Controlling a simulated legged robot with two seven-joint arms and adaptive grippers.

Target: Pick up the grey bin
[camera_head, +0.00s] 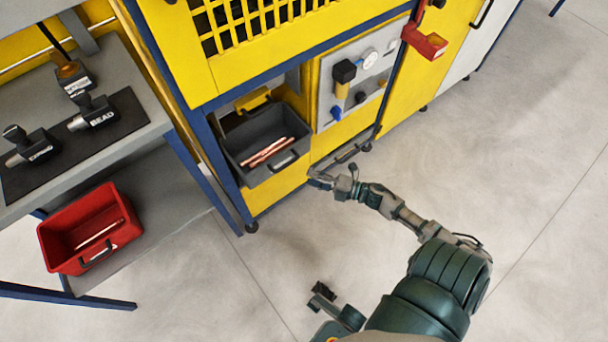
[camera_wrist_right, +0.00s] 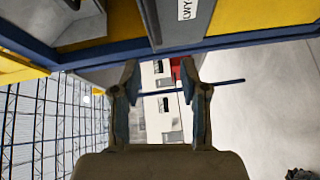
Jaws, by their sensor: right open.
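The grey bin (camera_head: 238,142) sits in the lower opening of the yellow cabinet, with copper tubes lying in it and a handle and label on its front. My right gripper (camera_head: 322,178) is to the right of and below the bin's front, apart from it. In the right wrist view the right gripper (camera_wrist_right: 159,80) is open with nothing between its fingers. A dark grey labelled face, which looks like the bin (camera_wrist_right: 165,28), is beyond the fingertips. A small dark part at the bottom of the head view may be my left gripper (camera_head: 322,295); its jaws are unclear.
A red bin (camera_head: 62,243) with tubes is on the lower shelf of the workbench at left. Several dark tools lie on the bench's black mat (camera_head: 130,112). The cabinet's blue leg (camera_head: 222,185) stands left of the grey bin. The floor (camera_head: 540,190) at right is clear.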

